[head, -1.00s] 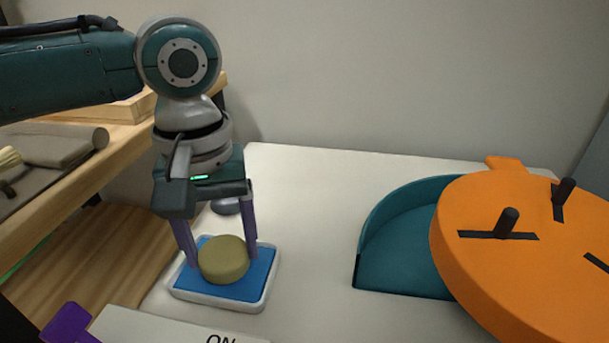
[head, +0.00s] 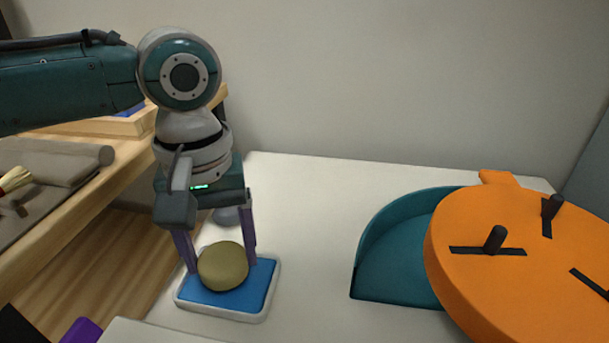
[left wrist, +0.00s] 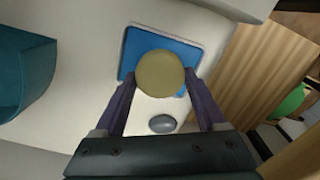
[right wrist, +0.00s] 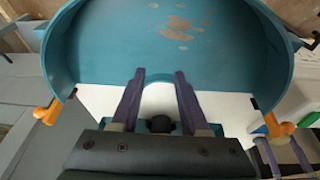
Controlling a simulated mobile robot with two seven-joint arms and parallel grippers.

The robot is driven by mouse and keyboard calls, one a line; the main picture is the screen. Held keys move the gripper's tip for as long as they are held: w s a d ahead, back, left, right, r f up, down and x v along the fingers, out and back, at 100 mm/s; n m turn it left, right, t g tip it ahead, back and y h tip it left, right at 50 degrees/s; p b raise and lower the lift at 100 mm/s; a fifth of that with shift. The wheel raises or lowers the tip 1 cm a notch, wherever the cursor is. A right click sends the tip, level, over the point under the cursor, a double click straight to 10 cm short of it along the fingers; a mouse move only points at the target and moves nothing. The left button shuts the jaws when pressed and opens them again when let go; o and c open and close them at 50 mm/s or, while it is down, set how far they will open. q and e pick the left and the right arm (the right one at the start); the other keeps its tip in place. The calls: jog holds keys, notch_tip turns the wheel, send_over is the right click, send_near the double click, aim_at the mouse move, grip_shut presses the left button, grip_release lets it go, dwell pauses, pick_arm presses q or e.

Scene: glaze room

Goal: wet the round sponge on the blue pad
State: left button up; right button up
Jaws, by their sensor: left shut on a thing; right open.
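The round olive sponge (head: 223,266) is between the fingers of my left gripper (head: 221,255), which is shut on it. The sponge is at the blue pad (head: 215,297) in its white tray (head: 240,317); it looks tilted, and I cannot tell whether its underside touches the pad. In the left wrist view the sponge (left wrist: 160,73) covers the middle of the blue pad (left wrist: 194,55), with a finger on either side. My right gripper (right wrist: 158,85) is open and empty in the right wrist view, in front of a teal basin.
A teal curved basin (head: 390,260) and an orange round disc (head: 520,260) with black pegs stand on the right of the white table (head: 300,220). A grey rounded thing (head: 226,216) is behind the pad. A wooden shelf (head: 75,185) runs along the left.

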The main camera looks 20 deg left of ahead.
aim_at(222, 254)
pick_arm(q)
jog(key=shift+r+p, duration=2.9)
jog(key=shift+p, duration=0.55)
jog(key=shift+f, duration=0.1)
